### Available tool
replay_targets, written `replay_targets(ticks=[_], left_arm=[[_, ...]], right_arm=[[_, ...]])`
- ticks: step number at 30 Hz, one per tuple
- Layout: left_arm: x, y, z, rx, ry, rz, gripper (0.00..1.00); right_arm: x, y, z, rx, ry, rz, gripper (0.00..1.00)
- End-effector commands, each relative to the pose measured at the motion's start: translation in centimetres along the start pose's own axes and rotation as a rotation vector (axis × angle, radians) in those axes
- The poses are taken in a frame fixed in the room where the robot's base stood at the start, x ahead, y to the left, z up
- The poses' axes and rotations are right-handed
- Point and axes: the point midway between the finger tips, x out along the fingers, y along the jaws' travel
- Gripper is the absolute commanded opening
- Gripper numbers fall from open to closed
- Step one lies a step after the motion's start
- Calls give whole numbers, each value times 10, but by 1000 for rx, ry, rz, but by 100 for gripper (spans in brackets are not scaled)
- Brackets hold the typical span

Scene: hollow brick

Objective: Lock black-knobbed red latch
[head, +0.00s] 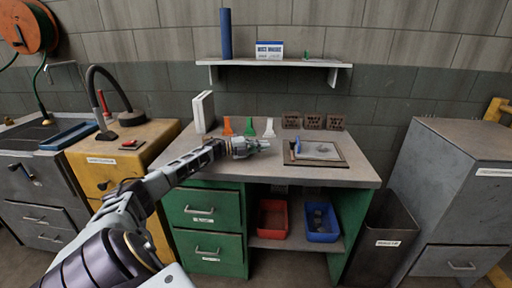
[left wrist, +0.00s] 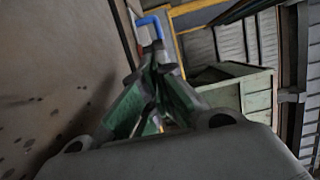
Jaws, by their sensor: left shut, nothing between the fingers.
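I cannot clearly make out a black-knobbed red latch. Two red things stand out on the yellow cabinet (head: 156,134): an upright red piece (head: 103,102) above a dark block, and a small red and dark item (head: 130,144) near the front edge. I cannot tell whether either is the latch. My left gripper (head: 264,145) is shut and empty over the middle of the grey workbench, with its arm reaching in across the yellow cabinet's side. Its closed fingers (left wrist: 156,56) also show in the left wrist view, with a blue handle-like shape (left wrist: 151,24) beyond them. My right gripper is not in view.
On the workbench (head: 345,177) stand a white binder (head: 203,112), orange, green and white pieces behind my gripper, several hollow bricks (head: 312,121) and a framed tray (head: 340,155). A shelf (head: 285,62) hangs above. Red (head: 272,219) and blue (head: 322,224) bins sit below.

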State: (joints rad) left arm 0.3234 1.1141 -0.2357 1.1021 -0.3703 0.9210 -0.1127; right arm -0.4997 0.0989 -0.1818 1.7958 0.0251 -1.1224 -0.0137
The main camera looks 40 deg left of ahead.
Motion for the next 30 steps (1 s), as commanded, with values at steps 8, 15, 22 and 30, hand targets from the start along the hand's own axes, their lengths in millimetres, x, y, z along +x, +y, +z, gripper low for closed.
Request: replay_targets(ticks=[8,15,22,30], left_arm=[[-19,0,0,1,-1,1,0],[-30,0,0,1,0,1,0],[-33,-1,0,1,0,-1,0],[-33,-1,0,1,0,-1,0]], right_arm=[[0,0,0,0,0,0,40],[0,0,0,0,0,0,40],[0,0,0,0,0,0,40],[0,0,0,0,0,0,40]])
